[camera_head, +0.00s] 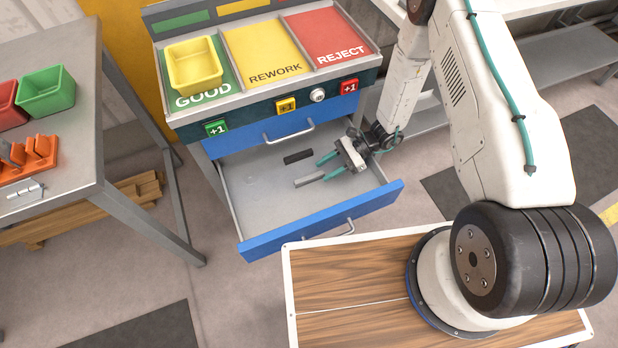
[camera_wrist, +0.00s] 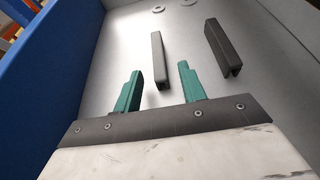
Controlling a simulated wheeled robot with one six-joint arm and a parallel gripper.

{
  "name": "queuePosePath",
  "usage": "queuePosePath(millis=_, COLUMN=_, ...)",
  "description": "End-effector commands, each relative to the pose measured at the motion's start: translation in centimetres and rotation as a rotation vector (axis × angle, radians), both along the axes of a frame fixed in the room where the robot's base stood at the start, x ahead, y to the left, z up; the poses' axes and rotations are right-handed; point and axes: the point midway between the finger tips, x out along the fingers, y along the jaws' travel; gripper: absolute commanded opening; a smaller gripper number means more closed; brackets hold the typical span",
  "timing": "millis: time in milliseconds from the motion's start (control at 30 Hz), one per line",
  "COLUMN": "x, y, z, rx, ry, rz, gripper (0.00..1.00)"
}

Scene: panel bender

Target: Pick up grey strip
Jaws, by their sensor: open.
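The grey strip (camera_head: 309,180) lies in the open blue drawer, toward its front. In the wrist view the grey strip (camera_wrist: 157,55) runs away from my gripper, its near end between the two teal fingers with a gap on each side. My gripper (camera_head: 321,171) is open and empty over the drawer, its fingers pointing left in the head view. It also shows in the wrist view (camera_wrist: 160,70). I cannot tell how far the fingertips are above the drawer floor. A darker, near-black strip (camera_head: 298,157) lies farther back; the wrist view shows it at right (camera_wrist: 222,50).
The drawer's blue front (camera_head: 320,220) and side walls surround the strips. Above stands a cabinet top with GOOD, REWORK and REJECT areas; a yellow bin (camera_head: 194,66) sits on GOOD. A grey table (camera_head: 75,110) with green and red bins is at left.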

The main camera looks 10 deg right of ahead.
Motion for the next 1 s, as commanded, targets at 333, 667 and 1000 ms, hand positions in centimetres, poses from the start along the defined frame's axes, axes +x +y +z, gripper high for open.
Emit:
queuePosePath(millis=333, x=-1.1, y=3.5, z=-1.4, rx=-0.001, ry=0.0, rz=0.002, gripper=0.41)
queuePosePath(millis=667, x=-1.1, y=3.5, z=-1.4, rx=-0.001, ry=0.0, rz=0.002, gripper=0.02)
queuePosePath(millis=1000, x=-1.1, y=3.5, z=-1.3, rx=-0.001, ry=0.0, rz=0.002, gripper=0.0)
